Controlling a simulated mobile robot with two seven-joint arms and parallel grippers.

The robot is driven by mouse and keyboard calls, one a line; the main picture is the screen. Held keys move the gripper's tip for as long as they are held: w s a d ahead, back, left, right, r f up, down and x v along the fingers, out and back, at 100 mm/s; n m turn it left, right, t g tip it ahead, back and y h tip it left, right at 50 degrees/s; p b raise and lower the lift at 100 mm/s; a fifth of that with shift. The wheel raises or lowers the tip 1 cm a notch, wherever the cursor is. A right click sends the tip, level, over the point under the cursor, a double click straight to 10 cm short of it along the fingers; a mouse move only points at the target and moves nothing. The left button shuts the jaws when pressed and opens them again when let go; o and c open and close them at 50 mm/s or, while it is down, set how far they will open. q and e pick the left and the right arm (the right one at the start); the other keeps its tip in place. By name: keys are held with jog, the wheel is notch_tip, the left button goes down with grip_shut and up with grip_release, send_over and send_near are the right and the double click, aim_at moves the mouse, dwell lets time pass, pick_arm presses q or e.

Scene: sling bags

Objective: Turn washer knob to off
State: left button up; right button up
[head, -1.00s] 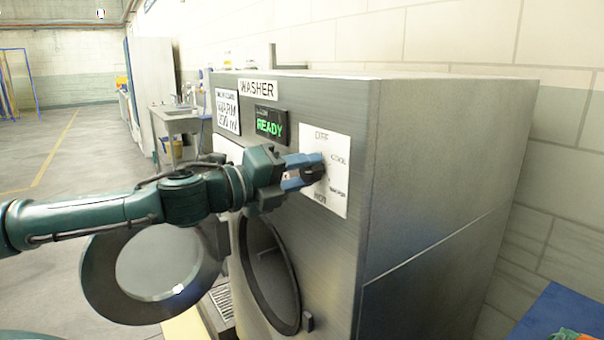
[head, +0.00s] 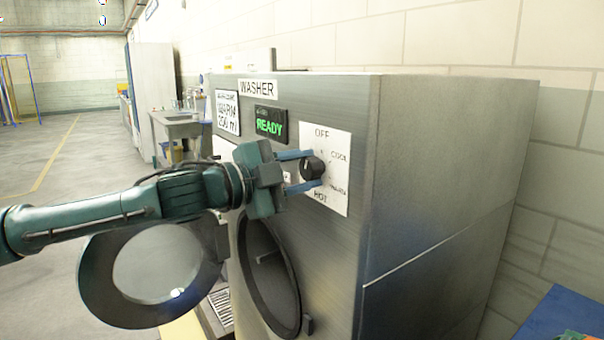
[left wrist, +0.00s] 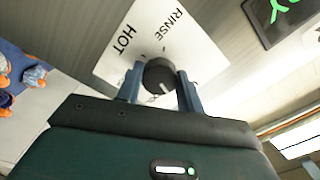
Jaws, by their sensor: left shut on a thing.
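The washer (head: 450,150) is a grey metal cabinet with a green READY display (head: 270,124). Its round black knob (head: 313,167) sits on a white label plate (head: 338,190), with OFF at the top and HOT at the bottom. My left gripper (head: 304,170) has one blue finger above the knob and one below, and is shut on it. In the left wrist view the knob (left wrist: 159,75) sits between the two fingers, with a white mark on its face; HOT and RINSE show on the plate. I cannot tell which label the mark points to. My right gripper is not in view.
The round washer door (head: 150,275) hangs open below my left arm, beside the dark drum opening (head: 268,275). A blue surface (head: 565,315) is at the lower right. A sink (head: 180,125) stands behind at the left, with open floor beyond.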

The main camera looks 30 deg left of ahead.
pick_arm(q)
jog(key=shift+n, duration=1.1)
jog(key=shift+n+b, duration=0.3)
jog(key=shift+n, duration=0.3)
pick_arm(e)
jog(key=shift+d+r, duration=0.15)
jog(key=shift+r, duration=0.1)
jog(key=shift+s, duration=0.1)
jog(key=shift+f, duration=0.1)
pick_arm(q)
jog(key=o, duration=1)
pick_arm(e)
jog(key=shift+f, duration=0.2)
